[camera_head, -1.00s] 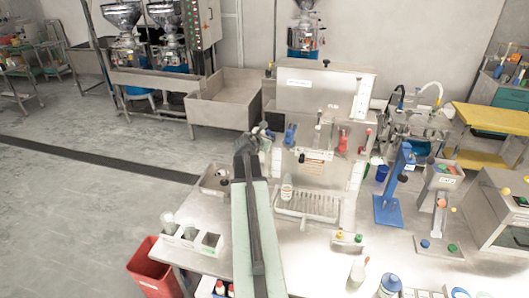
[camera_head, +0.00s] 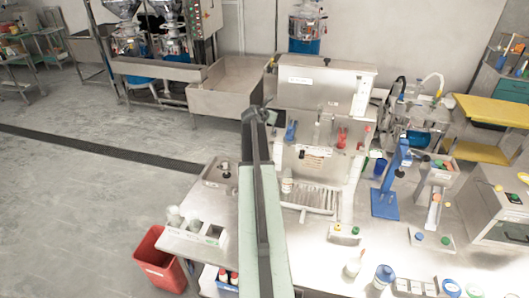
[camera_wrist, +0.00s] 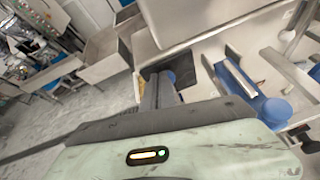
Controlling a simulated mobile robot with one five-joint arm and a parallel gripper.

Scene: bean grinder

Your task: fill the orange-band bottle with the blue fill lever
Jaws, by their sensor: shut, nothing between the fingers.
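A small white bottle (camera_head: 287,183) stands upright on the slotted drip tray (camera_head: 309,210) under the filling machine; its band is too small to make out clearly. The blue fill lever (camera_head: 291,130) is on the machine's front, left of a red lever (camera_head: 341,138). My gripper (camera_head: 260,112) is shut and empty, raised to the left of the blue lever, with a gap between them in the head view. In the wrist view, the dark fingers (camera_wrist: 159,90) point toward the machine, and a large blue handle (camera_wrist: 268,110) shows to their right.
The steel filling machine (camera_head: 325,88) stands behind the tray. A blue stand (camera_head: 388,195) is to the right. Cups (camera_head: 174,216) are at the table's left end, above a red bin (camera_head: 162,258) on the floor. Small bottles and caps line the front of the table.

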